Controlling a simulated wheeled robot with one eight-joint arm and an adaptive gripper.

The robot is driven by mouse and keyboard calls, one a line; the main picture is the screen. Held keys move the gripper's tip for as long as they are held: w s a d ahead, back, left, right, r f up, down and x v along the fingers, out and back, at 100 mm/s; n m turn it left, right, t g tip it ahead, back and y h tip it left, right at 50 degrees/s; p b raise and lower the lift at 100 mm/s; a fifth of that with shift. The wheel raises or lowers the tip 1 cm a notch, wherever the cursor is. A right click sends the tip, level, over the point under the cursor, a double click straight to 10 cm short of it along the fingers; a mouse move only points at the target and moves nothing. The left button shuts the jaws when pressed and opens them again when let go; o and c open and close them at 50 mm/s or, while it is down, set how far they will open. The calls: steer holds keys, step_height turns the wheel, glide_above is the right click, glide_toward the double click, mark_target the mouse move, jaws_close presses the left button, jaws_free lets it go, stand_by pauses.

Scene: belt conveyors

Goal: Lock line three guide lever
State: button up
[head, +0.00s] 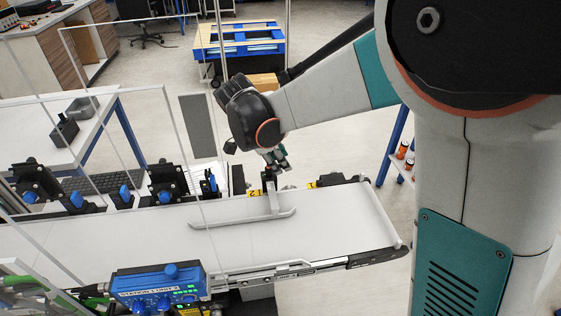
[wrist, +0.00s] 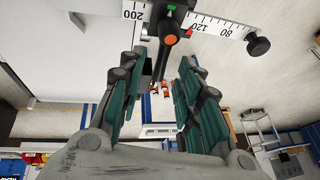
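My gripper (head: 275,160) points down over the far edge of a white conveyor (head: 330,222), beside a guide post. A black clamp lever with an orange end (wrist: 170,39) lies just beyond the fingertips, near the middle. It sits across a white scale (wrist: 215,27) marked 200, 120 and 80, with green and red marks close by. A pale guide rail (head: 243,218) lies over the belt. I cannot read a line three label; the yellow tags (head: 255,194) look like 2 and 1.
A blue control box (head: 158,288) stands at the near edge of the conveyor. Black units with blue knobs (head: 168,182) line the far side at left. Clear panels with thin frames stand at left. A blue pallet table (head: 240,42) is farther back, with open floor around it.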

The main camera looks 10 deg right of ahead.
steer(key=v, duration=0.6)
steer(key=shift+f, duration=0.1)
steer(key=w+d+r+n+t+y+p, duration=0.2)
steer(key=w+r+t+y+p, duration=0.25)
steer(key=w+r, duration=0.55)
steer(key=s+d+f+n+b, duration=0.1)
steer(key=s+d+n+b, duration=0.25)
steer(key=s, duration=0.45)
steer(key=s+d+f+n+b, duration=0.1)
steer(key=s+d+n+b, duration=0.2)
steer(key=s, duration=0.4)
steer(key=s+d+f+n+b, duration=0.1)
steer(key=s+f+n, duration=0.3)
steer(key=s, duration=0.4)
steer(key=s+d+f+n+b, duration=0.2)
steer(key=s+f+n+b, duration=0.1)
steer(key=s+f+n, duration=0.2)
steer(key=s+f, duration=0.2)
steer(key=s, duration=0.1)
steer(key=shift+s+d, duration=0.3)
steer(key=shift+s, duration=0.1)
